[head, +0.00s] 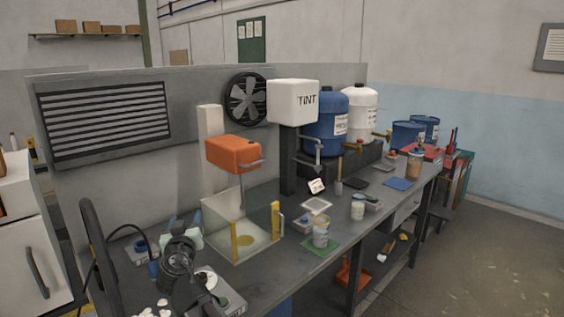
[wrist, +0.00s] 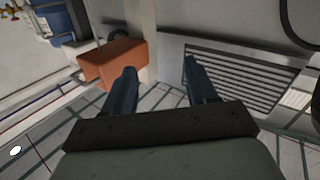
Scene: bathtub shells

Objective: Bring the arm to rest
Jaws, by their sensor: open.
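My gripper (wrist: 159,68) shows in the wrist view with its two dark blue fingers spread apart and nothing between them. Beyond the fingers are the orange head (wrist: 112,62) of a bench machine on the left and a slatted wall vent (wrist: 238,80) on the right. In the head view my arm (head: 178,262) is at the lower left, over the near left end of the workbench (head: 285,262). The fingers are small there, and their exact distance from the bench things is hard to tell.
The orange-headed machine (head: 232,153) with its clear guard (head: 222,238) stands right of my arm. A can (head: 320,232) on a green mat, a TINT dispenser (head: 293,101) and blue drums (head: 327,125) stand farther right.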

